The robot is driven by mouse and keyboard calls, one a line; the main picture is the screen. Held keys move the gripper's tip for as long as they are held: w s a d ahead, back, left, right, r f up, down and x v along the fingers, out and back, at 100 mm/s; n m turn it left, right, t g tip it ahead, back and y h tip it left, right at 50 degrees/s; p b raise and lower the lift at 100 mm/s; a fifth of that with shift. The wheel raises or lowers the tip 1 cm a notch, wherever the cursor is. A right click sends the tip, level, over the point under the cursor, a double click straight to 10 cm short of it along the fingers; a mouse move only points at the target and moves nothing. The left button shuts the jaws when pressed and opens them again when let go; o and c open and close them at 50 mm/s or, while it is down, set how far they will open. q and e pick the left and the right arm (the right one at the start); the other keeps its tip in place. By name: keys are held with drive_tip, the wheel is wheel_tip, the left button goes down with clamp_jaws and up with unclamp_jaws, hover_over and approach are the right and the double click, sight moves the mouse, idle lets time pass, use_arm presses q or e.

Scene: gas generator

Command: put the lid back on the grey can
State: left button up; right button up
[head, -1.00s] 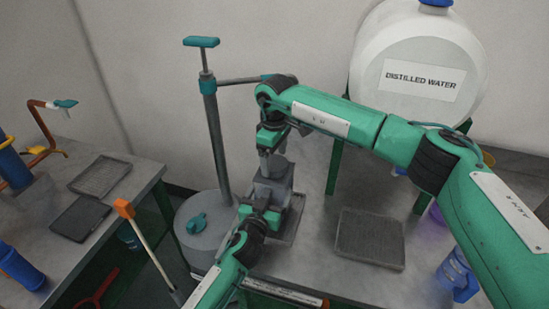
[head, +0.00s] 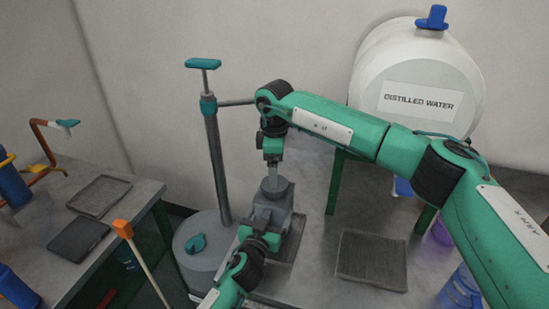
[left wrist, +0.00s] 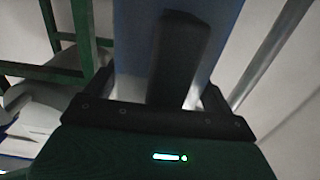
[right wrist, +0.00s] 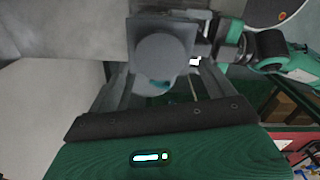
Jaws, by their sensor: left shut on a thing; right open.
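The grey can (head: 264,212) stands on the table below my right gripper. Its round grey lid (head: 277,186) sits on top of the can; in the right wrist view the lid (right wrist: 162,60) shows as a plain disc over the can's square top. I cannot tell whether it is fully seated. My right gripper (head: 273,168) is open above the lid, its fingers pointing down, seemingly apart from it. My left gripper (head: 258,230) is shut on the side of the can. The left wrist view shows a blurred blue-grey surface close up, partly hidden by a dark finger.
A grey drum (head: 207,235) with a tall pump handle stands left of the can. A white distilled water tank (head: 400,65) is behind right. A dark mesh tray (head: 372,260) lies on the table to the right. Another bench (head: 130,205) is at the left.

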drive_tip(key=n, duration=0.4)
drive_tip(key=shift+r+n, duration=0.2)
drive_tip(key=shift+n, duration=0.2)
drive_tip(key=n, duration=0.4)
drive_tip(key=shift+r+n, duration=0.15)
drive_tip(key=shift+n, duration=0.15)
drive_tip(key=n, duration=0.4)
drive_tip(key=shift+r+n, duration=0.15)
drive_tip(key=shift+n, duration=0.15)
drive_tip(key=n, duration=0.4)
drive_tip(key=shift+r+n, duration=0.2)
drive_tip(key=shift+n, duration=0.1)
drive_tip(key=n, duration=0.4)
drive_tip(key=shift+r+n, duration=0.15)
drive_tip(key=shift+n, duration=0.15)
drive_tip(key=n, duration=0.4)
drive_tip(key=shift+r, duration=0.2)
drive_tip(key=n, duration=0.5)
drive_tip(key=shift+r, duration=0.15)
drive_tip(key=n, duration=0.5)
drive_tip(key=shift+r+n, duration=0.2)
drive_tip(key=shift+n, duration=0.1)
drive_tip(key=shift+f, duration=0.1)
